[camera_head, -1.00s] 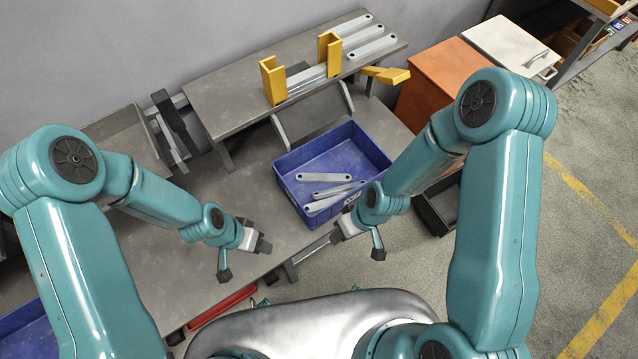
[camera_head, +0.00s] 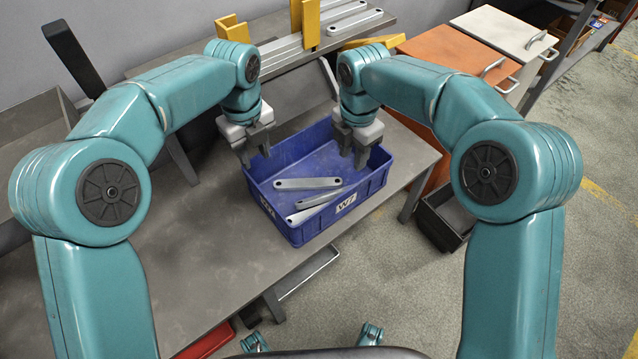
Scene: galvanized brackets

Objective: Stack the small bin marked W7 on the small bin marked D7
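The blue small bin marked W7 (camera_head: 371,188) stands on the grey workbench, its mark on the near right wall. Several galvanized bars (camera_head: 308,184) lie in it. My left gripper (camera_head: 256,158) is at the bin's far left side, fingers pointing down near the rim and spread apart. My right gripper (camera_head: 354,160) is at the far right part of the bin, fingers also down and apart. I cannot tell whether any finger touches a wall. No bin with a D7 mark can be made out.
A raised shelf with yellow brackets (camera_head: 308,20) and more bars stands behind the bin. An orange cabinet (camera_head: 447,50) and a white cabinet (camera_head: 505,38) stand at the back right. A black crate (camera_head: 440,228) is on the floor. The workbench (camera_head: 190,260) is clear left of the bin.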

